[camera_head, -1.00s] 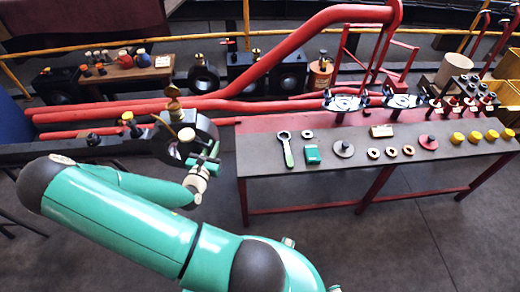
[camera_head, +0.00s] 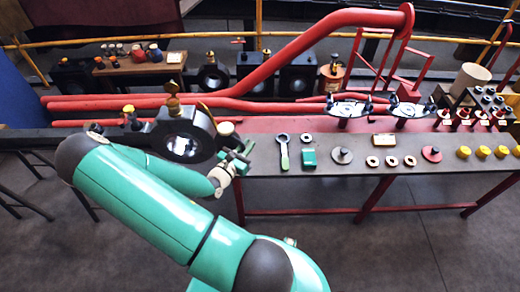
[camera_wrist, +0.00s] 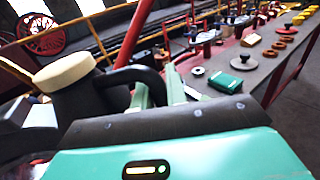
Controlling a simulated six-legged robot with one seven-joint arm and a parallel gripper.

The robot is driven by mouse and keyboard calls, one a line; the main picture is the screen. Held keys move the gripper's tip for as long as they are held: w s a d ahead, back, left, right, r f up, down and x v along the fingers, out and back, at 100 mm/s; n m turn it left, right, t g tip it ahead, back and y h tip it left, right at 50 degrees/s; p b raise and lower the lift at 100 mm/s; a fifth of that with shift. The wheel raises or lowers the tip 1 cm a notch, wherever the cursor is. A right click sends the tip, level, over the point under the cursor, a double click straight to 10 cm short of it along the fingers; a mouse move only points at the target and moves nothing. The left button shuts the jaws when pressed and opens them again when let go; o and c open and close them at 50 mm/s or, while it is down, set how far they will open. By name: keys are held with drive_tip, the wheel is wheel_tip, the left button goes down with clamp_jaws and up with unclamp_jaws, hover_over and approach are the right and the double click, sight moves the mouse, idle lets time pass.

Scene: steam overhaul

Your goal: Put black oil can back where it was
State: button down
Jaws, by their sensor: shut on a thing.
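The black oil can (camera_wrist: 85,105) has a round cream lid and a thick black looped handle. It fills the left of the wrist view, close to the camera. My gripper (camera_wrist: 160,85) is shut on its handle with green fingers. In the head view, the can's cream lid (camera_head: 226,128) shows just behind my gripper (camera_head: 238,158), near the left end of the dark bench (camera_head: 340,183). Most of the can's body is hidden there by my gripper. I cannot tell whether its base touches anything.
A spanner with a green handle (camera_head: 283,155), a green box (camera_head: 308,157) and a round disc (camera_head: 341,155) lie near the bench's left end. A black ring-shaped machine part (camera_head: 183,145) stands left of the can. Red pipes (camera_head: 250,105) run behind.

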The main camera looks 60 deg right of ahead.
drive_tip(key=shift+s+d+f, duration=0.6)
drive_tip(key=shift+d+f, duration=1.5)
drive_tip(key=shift+d, duration=0.05)
drive_tip(key=shift+s+d+f, duration=0.55)
drive_tip(key=shift+d+f, duration=1.6)
drive_tip(key=shift+s+d+f, duration=0.6)
drive_tip(key=shift+d+f, duration=1.5)
drive_tip(key=shift+d, duration=0.05)
drive_tip(key=shift+f, duration=0.15)
drive_tip(key=c, duration=1.4)
unclamp_jaws()
